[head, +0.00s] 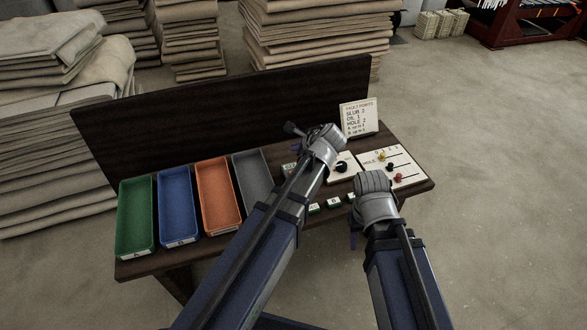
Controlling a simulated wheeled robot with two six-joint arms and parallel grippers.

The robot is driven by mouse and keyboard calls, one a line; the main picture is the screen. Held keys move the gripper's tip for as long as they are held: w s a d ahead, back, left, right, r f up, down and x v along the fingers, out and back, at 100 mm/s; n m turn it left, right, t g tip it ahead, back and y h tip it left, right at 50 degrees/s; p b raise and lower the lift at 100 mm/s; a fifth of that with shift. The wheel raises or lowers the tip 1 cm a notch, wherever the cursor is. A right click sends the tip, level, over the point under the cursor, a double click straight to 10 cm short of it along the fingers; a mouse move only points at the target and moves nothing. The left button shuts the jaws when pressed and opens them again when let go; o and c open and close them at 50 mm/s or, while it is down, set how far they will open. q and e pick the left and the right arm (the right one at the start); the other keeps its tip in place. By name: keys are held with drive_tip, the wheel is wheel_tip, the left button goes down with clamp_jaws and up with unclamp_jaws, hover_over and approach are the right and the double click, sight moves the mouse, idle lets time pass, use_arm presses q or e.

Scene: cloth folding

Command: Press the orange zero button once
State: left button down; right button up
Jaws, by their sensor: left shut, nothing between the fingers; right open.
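I cannot make out an orange zero button; it may be hidden behind my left arm or gripper. A pale box with a black knob (341,168) sits on the dark table, right of my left gripper. A small device with a greenish face (289,169) is partly covered by my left arm. My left gripper (292,129) is shut and empty, above the rear middle of the table. My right gripper (353,238) is open and empty, over the table's front edge, its fingers mostly hidden by its wrist.
Green (137,222), blue (176,208), orange (217,197) and grey (253,182) trays stand left. Small labelled blocks (333,203) lie along the front. A board with coloured knobs (404,160) and a printed card (358,117) are right. A dark panel (200,110) rises behind.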

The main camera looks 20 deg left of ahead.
use_arm(q)
drive_tip(key=shift+a+f, duration=0.1)
idle(0.4)
wheel_tip(320, 180, down, 9)
drive_tip(key=b, duration=0.9)
drive_tip(key=shift+r, duration=0.2)
idle(1.4)
drive_tip(key=shift+f+b, duration=0.35)
drive_tip(key=shift+f, duration=0.05)
drive_tip(key=shift+f+b, duration=0.45)
idle(0.7)
drive_tip(key=shift+r, duration=0.15)
drive_tip(key=shift+r+p, duration=0.75)
drive_tip(key=shift+p, duration=0.1)
drive_tip(key=shift+r, duration=0.1)
